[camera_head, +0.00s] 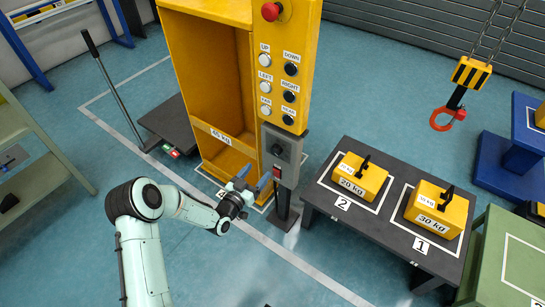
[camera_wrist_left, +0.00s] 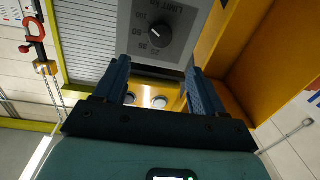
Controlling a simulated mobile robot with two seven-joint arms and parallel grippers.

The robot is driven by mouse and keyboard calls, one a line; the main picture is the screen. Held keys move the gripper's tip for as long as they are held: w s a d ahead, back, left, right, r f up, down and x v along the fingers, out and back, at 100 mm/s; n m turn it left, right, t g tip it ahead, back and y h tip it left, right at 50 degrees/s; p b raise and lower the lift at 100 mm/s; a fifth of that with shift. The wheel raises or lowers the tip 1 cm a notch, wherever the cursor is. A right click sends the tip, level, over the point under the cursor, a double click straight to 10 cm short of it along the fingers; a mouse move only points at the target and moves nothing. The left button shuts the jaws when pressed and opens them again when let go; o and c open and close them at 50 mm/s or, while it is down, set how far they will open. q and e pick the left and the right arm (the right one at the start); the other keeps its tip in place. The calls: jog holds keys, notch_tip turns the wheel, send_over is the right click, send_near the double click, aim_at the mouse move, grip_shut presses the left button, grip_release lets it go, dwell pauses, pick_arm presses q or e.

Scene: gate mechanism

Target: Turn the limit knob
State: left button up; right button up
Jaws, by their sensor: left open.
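The limit knob (camera_wrist_left: 157,34) is a round black dial with a white pointer line on a grey panel, ringed by numbers. Its "LIMIT" lettering appears upside down in the left wrist view. In the head view the knob (camera_head: 279,149) is on the grey box (camera_head: 291,142) below the push buttons. My left gripper (camera_head: 254,178) is open, its two blue fingers apart and pointing toward the grey box. In the left wrist view the gripper (camera_wrist_left: 160,85) has nothing between its fingers, and the knob lies beyond them, apart from both. My right gripper is not in view.
A yellow cabinet (camera_head: 212,70) stands left of the button column (camera_head: 290,40), which has a red stop button (camera_head: 271,11). A dark table (camera_head: 372,215) with yellow 20 kg (camera_head: 359,178) and 30 kg (camera_head: 436,209) weights is at right. A crane hook (camera_head: 447,116) hangs beyond.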

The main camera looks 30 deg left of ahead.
aim_at(274, 152)
pick_arm(q)
jog(key=w+b, duration=0.2)
jog(key=w, duration=0.9)
jog(key=shift+d, duration=0.1)
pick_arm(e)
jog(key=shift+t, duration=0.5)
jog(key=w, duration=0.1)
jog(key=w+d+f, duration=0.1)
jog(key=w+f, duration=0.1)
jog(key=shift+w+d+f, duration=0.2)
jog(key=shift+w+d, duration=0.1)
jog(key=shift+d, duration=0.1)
pick_arm(q)
jog(key=shift+s+f, duration=0.1)
jog(key=c, duration=1.1)
